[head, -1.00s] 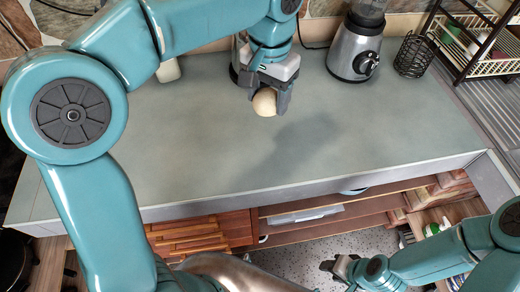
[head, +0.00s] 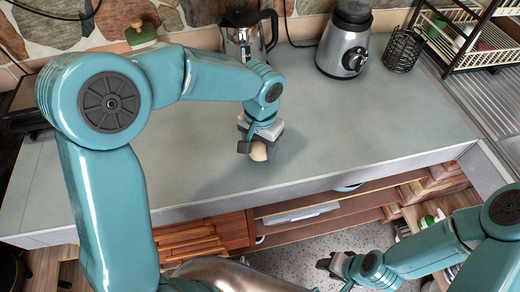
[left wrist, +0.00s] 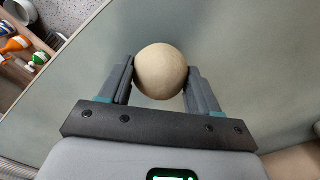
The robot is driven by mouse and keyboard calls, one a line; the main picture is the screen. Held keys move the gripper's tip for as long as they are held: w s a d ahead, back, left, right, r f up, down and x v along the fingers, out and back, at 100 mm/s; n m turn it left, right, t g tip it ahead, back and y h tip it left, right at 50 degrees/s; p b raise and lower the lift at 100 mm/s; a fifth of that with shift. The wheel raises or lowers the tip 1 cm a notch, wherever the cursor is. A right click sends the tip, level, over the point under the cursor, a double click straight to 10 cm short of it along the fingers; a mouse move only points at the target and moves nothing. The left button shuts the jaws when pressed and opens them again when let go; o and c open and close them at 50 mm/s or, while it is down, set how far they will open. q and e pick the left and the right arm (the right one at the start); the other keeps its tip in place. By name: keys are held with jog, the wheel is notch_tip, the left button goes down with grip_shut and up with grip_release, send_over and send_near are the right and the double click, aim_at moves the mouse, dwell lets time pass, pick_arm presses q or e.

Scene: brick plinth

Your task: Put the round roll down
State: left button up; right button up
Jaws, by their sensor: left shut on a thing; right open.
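The round roll (left wrist: 160,71) is a pale tan ball, held between the two fingers of my left gripper (left wrist: 160,78) in the left wrist view. In the head view the roll (head: 258,152) shows below my left gripper (head: 259,148), partly hidden by the fingers, over the front half of the grey-green counter (head: 370,130). I cannot tell whether the roll touches the counter. My right gripper (head: 330,268) is open and low, in front of the counter near the floor.
A coffee pot (head: 243,35), a blender (head: 345,45) and a black wire basket (head: 403,50) stand along the counter's back. A dish rack (head: 470,35) is at the back right. The counter's middle and right are clear. Open shelves (head: 330,210) lie below the front edge.

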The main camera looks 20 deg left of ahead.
aim_at(260, 152)
pick_arm(q)
jog(key=shift+f, duration=1.45)
jog(key=shift+f, duration=0.25)
jog(key=o, duration=1)
jog(key=shift+r, duration=0.1)
